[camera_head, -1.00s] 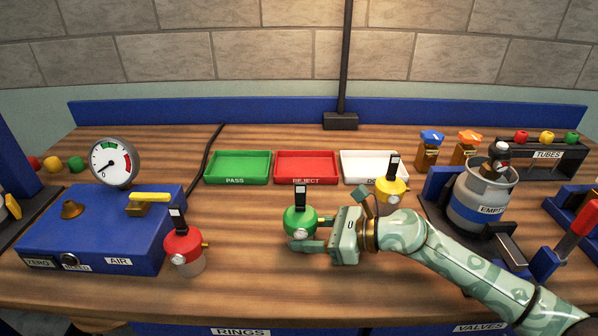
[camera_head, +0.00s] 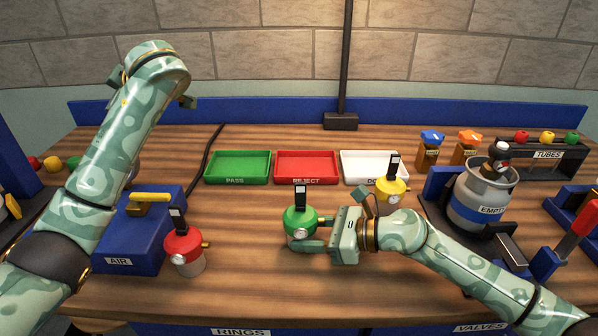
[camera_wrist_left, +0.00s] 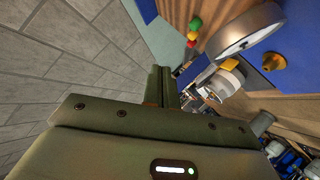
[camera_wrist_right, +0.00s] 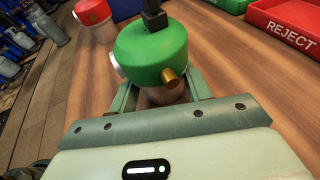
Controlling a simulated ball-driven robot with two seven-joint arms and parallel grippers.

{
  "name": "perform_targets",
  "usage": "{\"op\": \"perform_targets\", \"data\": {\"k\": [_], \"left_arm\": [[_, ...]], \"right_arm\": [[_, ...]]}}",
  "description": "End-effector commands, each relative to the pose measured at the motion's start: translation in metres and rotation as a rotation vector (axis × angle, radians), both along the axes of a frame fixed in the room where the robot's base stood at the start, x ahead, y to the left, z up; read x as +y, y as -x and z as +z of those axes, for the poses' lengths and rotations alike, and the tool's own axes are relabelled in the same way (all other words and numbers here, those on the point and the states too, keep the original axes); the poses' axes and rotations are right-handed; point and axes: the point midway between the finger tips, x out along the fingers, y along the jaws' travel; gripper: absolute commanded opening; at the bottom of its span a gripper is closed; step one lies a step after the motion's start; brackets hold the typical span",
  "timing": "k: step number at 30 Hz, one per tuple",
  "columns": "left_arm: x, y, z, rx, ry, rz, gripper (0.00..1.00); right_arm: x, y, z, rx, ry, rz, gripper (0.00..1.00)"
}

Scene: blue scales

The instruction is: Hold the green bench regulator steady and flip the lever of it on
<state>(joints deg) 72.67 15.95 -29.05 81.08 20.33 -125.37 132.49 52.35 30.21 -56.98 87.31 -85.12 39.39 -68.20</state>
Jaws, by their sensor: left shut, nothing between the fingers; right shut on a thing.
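The green bench regulator (camera_head: 300,216) stands upright on the bench at the middle, with a black lever (camera_head: 300,196) pointing up from its top and a pale gauge on its front. My right gripper (camera_head: 312,241) is shut on its lower body from the right. In the right wrist view the regulator (camera_wrist_right: 152,52) sits between the fingers, its brass outlet facing the camera. My left arm is raised at the left of the head view, its fingers hard to see there. In the left wrist view my left gripper (camera_wrist_left: 161,88) is shut and empty, away from the regulator.
A red regulator (camera_head: 183,248) stands left of the green one, a yellow one (camera_head: 389,191) behind right. Green (camera_head: 238,181), red (camera_head: 306,181) and white (camera_head: 360,180) trays lie behind. A blue air box (camera_head: 125,262) is under my left arm. Bench between red and green regulators is clear.

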Motion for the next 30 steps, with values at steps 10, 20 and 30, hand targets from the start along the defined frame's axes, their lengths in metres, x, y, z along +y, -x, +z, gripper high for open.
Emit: {"op": "perform_targets", "data": {"k": [10,20,30], "left_arm": [[-0.265,0.002,0.006,0.49,0.069,-0.923,0.0],[-0.332,0.074,-0.017,0.937,-0.055,-1.26,0.0],[-0.337,0.084,-0.02,1.0,-0.067,-1.301,0.0]], "right_arm": [[0.0,0.0,0.0,0.001,0.0,0.001,0.36],[0.0,0.0,0.0,0.001,0.0,0.001,0.36],[0.0,0.0,0.0,0.001,0.0,0.001,0.36]]}}
